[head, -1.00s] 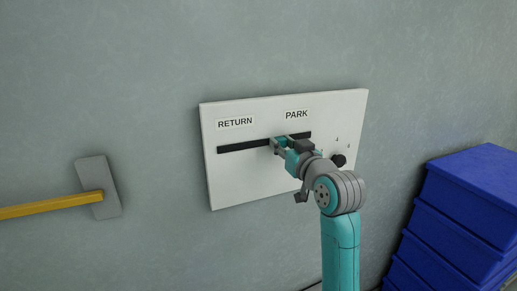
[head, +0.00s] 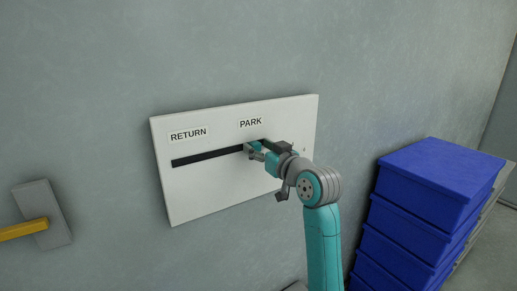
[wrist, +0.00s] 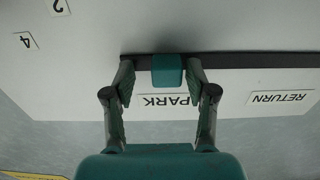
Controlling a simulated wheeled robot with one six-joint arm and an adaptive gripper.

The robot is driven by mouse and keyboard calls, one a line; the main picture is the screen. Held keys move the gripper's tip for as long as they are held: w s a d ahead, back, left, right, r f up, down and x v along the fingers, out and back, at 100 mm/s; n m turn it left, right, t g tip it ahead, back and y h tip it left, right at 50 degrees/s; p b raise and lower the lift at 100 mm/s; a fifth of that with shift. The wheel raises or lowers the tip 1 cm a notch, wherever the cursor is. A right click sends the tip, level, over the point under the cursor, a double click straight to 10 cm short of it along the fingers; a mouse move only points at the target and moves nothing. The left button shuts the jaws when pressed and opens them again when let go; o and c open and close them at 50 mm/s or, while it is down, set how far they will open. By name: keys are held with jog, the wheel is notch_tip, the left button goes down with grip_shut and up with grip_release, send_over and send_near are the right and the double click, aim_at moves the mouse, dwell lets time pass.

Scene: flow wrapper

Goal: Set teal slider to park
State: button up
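The teal slider (wrist: 168,70) sits in the dark slot, level with the PARK label (wrist: 170,101) in the wrist view, which shows the panel upside down. My gripper (wrist: 160,76) is open, with one finger on each side of the slider. The finger on the RETURN side is close to the slider; a wider gap shows on the other side. In the head view my gripper (head: 254,150) is at the slot just below the PARK label (head: 251,122) and largely hides the slider.
The white panel (head: 210,195) is on the grey wall, with the RETURN label (head: 188,134) at its left. Blue stacked bins (head: 440,175) stand at the right. A yellow bar (head: 22,230) on a grey plate is at the lower left. Numbered labels (wrist: 26,41) show on the panel.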

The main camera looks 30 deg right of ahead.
jog(key=s, duration=1.2)
dwell(0.5)
jog(key=s+a+f+m+g+h, duration=0.1)
jog(key=s+a+f, duration=0.25)
jog(key=f, duration=0.55)
jog(key=s+a+f+m, duration=0.1)
jog(key=s+a+f, duration=0.25)
jog(key=f, duration=0.65)
jog(key=s+a+f+m+g+h, duration=0.1)
jog(key=s+a+f, duration=0.3)
jog(key=f, duration=0.5)
jog(key=s+a+f+n, duration=0.1)
jog(key=s+a+f, duration=0.1)
jog(key=s, duration=0.8)
jog(key=s+a+f+n+y, duration=0.1)
jog(key=s+a+f, duration=0.1)
jog(key=s, duration=0.8)
jog(key=s+a+f+n+g+y, duration=0.1)
jog(key=s+a+f, duration=0.1)
jog(key=s, duration=0.8)
jog(key=shift+s+a+f, duration=0.35)
jog(key=shift+f, duration=0.2)
